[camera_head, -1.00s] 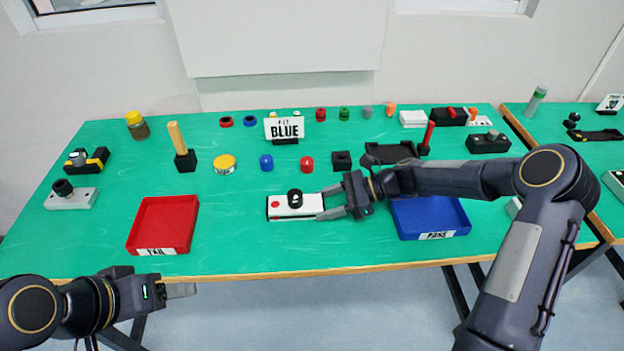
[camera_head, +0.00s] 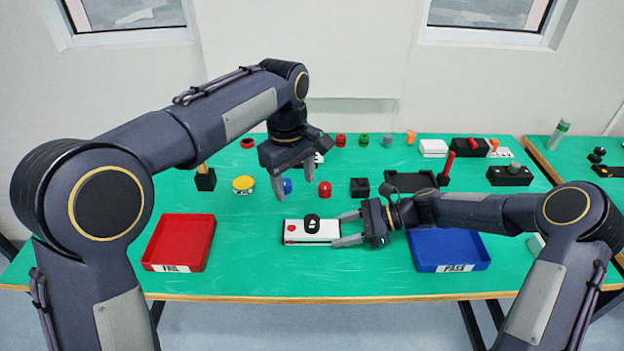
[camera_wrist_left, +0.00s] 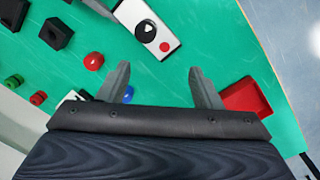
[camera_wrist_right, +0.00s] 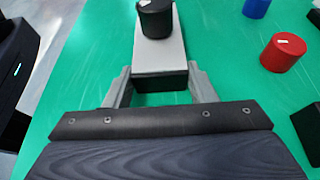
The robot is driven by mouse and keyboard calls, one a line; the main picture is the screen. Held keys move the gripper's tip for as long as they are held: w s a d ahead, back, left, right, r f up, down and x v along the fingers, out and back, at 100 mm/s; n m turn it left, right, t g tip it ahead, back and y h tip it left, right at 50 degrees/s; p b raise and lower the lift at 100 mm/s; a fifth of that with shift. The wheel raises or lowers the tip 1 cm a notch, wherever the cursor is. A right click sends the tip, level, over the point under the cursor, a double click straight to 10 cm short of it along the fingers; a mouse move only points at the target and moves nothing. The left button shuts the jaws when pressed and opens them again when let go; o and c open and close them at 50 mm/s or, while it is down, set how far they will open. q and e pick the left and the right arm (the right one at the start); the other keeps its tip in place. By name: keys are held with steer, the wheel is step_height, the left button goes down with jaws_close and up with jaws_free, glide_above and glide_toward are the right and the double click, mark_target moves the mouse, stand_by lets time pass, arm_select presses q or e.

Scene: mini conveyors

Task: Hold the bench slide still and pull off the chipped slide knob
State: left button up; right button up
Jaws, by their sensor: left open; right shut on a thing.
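The bench slide is a white block (camera_head: 320,230) with a red spot on its left end, lying on the green table between the trays. The slide knob (camera_head: 311,220) is black with a white mark and stands on top of the block; in the right wrist view it is a black cylinder (camera_wrist_right: 155,18). My right gripper (camera_head: 350,228) is shut on the block's right end. My left gripper (camera_head: 292,182) is open and empty, raised above the table behind the slide. The left wrist view shows the knob (camera_wrist_left: 146,30) ahead of the left fingers, apart from them.
A red FAIL tray (camera_head: 180,240) lies left of the slide and a blue PASS tray (camera_head: 449,250) right of it, by my right arm. A red cap (camera_head: 324,189) and a blue cap (camera_head: 287,186) stand behind the slide, close to my left gripper in view.

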mark_target(312, 219)
steer(key=shift+s+f, duration=0.1)
steer(key=shift+f, duration=0.2)
arm_select(q)
steer(key=shift+n+y, duration=0.3)
steer(key=d+f, duration=0.1)
steer(key=f, duration=0.3)
steer(key=d+f, duration=0.1)
steer(key=f, duration=0.4)
steer(key=w+d+f, duration=0.1)
steer(key=f, duration=0.3)
steer(key=shift+d+f, duration=0.2)
steer(key=c, duration=1.1)
steer(key=shift+o, duration=0.2)
steer(key=shift+r, duration=0.15)
steer(key=shift+r, duration=2.3)
